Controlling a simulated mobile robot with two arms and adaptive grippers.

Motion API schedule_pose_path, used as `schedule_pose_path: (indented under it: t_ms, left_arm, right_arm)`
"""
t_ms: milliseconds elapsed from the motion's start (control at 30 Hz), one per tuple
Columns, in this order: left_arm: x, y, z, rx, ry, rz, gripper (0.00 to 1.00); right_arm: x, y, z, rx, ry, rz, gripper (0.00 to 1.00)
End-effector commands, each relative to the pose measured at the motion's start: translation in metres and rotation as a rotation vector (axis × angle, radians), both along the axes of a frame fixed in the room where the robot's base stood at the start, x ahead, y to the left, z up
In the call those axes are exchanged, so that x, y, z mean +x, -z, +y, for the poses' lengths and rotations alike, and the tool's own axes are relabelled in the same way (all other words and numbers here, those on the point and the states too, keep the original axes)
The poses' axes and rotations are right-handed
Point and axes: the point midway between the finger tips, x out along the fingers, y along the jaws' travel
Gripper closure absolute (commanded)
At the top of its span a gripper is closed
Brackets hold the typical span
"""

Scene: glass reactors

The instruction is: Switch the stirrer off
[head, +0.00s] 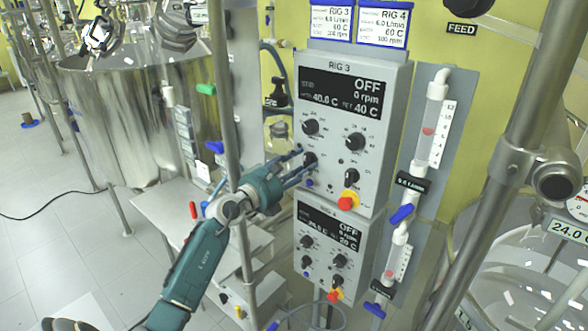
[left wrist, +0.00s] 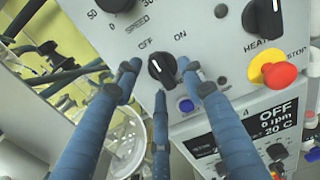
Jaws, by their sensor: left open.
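The RIG 3 control box (head: 345,130) hangs on the wall in the head view. Its display (head: 340,92) reads OFF and 0 rpm. The black OFF/ON switch knob (left wrist: 162,68) is in the left wrist view, with its white mark seeming to point up-left toward OFF. My left gripper (head: 304,161) is at the lower left of this box, partly covering the knob in the head view. In the left wrist view its blue fingers (left wrist: 158,72) are open, spread to either side of the knob and below it. Contact cannot be told. My right gripper is not in view.
A red stop button (head: 347,201) with a yellow collar sits right of the switch. A second control box (head: 325,250) hangs below, also reading OFF. A flow tube (head: 432,130) is at right. Steel posts (head: 222,90) stand in front, and a large steel vessel (head: 120,120) stands left.

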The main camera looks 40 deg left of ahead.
Motion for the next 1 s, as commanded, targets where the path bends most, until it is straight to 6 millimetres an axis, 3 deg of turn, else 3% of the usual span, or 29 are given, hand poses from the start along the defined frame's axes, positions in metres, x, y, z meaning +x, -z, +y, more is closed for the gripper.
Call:
schedule_pose_path:
  t_ms: [167,400,600,1000]
  left_arm:
    - [-0.024,0.002,0.002,0.002,0.000,0.003,0.59]
    - [-0.076,0.002,0.006,0.001,0.000,0.005,0.59]
    - [-0.107,0.002,0.009,-0.001,0.000,0.003,0.59]
    - [-0.118,0.001,0.010,-0.001,0.000,0.001,0.59]
  right_arm:
    - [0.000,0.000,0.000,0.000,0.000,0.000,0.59]
    - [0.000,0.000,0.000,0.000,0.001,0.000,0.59]
    - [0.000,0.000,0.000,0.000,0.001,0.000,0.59]
    - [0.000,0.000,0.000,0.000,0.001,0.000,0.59]
